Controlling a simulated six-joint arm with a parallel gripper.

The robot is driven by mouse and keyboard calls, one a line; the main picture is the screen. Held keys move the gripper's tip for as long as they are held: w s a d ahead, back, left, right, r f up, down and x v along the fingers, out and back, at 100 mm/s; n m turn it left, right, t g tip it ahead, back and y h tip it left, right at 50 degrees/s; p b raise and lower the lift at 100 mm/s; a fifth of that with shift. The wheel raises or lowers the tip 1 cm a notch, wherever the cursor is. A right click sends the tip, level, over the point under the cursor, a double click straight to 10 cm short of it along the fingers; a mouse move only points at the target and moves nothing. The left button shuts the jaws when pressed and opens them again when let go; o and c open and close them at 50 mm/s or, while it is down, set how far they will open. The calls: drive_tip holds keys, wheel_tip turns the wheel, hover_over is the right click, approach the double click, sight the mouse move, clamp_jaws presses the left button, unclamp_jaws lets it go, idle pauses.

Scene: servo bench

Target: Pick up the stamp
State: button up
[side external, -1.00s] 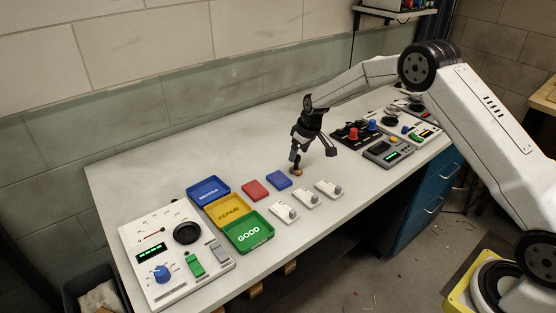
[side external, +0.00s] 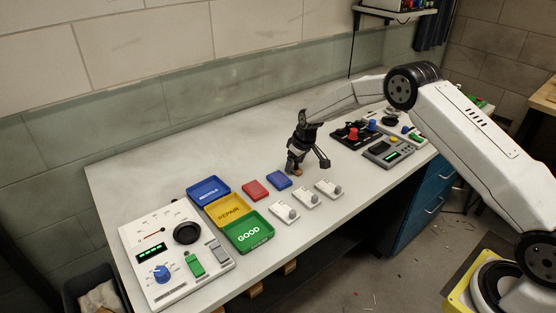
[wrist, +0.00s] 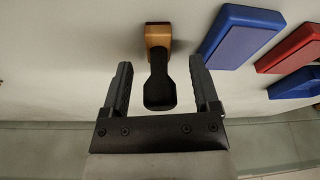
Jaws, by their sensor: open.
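The stamp (wrist: 158,80) shows in the wrist view with a black handle and a wooden block end. Its handle lies between the two fingers of my gripper (wrist: 160,80), with a gap on each side. The wooden block reaches beyond the fingertips. My gripper is open. In the side external view my gripper (side external: 306,165) is low over the middle of the bench, and the stamp's wooden base (side external: 296,171) shows just under the fingers. The rest of the stamp is mostly hidden there.
A blue pad (side external: 278,179) and a red pad (side external: 255,191) lie close to the stamp. White switch units (side external: 306,197) sit toward the front edge. The blue, yellow and green (side external: 249,232) trays are at left. Control boxes (side external: 388,152) stand at right.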

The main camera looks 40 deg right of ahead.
idle(0.3)
clamp_jaws()
drive_tip(key=shift+r, duration=0.15)
drive_tip(key=shift+r, duration=0.4)
drive_tip(key=shift+v, duration=1.25)
drive_tip(key=s+a+r, duration=0.1)
drive_tip(key=s+r, duration=0.8)
drive_tip(key=s, duration=0.4)
drive_tip(key=shift+a+r, duration=0.2)
drive_tip(key=shift+r, duration=0.1)
